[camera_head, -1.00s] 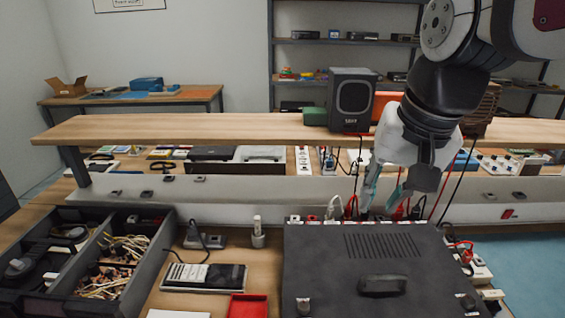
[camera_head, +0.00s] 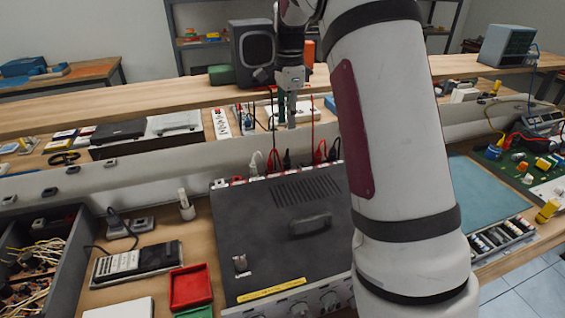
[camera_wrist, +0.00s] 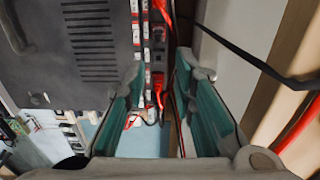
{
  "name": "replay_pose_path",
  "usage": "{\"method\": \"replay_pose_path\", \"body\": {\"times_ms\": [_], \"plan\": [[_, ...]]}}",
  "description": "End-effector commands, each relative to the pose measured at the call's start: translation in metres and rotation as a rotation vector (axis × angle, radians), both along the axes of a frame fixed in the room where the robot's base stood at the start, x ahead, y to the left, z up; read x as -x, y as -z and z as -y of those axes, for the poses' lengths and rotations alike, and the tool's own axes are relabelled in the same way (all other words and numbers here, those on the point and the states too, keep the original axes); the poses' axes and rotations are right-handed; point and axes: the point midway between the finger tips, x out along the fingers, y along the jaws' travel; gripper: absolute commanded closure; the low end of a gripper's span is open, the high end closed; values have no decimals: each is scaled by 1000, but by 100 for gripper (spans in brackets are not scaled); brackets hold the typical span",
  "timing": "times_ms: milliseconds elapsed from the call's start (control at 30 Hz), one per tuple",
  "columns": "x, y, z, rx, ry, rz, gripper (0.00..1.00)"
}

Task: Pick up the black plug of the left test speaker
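The dark left test speaker (camera_head: 252,52) stands on the raised wooden shelf, partly behind my arm. A black plug (camera_head: 287,159) sits in the row of sockets along the back edge of a large black box (camera_head: 290,240). A white plug (camera_head: 255,162) is left of it, and red plugs (camera_head: 320,153) are right of it. My gripper (camera_head: 287,120) points down above and behind this row. In the wrist view my gripper (camera_wrist: 163,72) is open, with nothing held between its teal fingers. A red plug (camera_wrist: 158,90) shows between them; which dark plug is the speaker's is unclear there.
A black cable (camera_wrist: 250,58) crosses the upper right of the wrist view beside the finger. The wooden shelf (camera_head: 150,105) runs close behind my gripper. A red tray (camera_head: 191,287) and a meter (camera_head: 137,260) lie left of the box.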

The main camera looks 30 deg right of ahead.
Motion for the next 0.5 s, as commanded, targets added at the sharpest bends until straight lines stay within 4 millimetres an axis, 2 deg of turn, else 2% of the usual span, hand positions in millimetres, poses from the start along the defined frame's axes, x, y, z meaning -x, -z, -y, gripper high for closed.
{"method": "replay_pose_path", "body": {"times_ms": [167,400,500], "plan": [[0,20,1,-1,8,-5,76],[1,65,0,-2,6,-5,76],[0,78,0,-1,6,-4,76]]}}
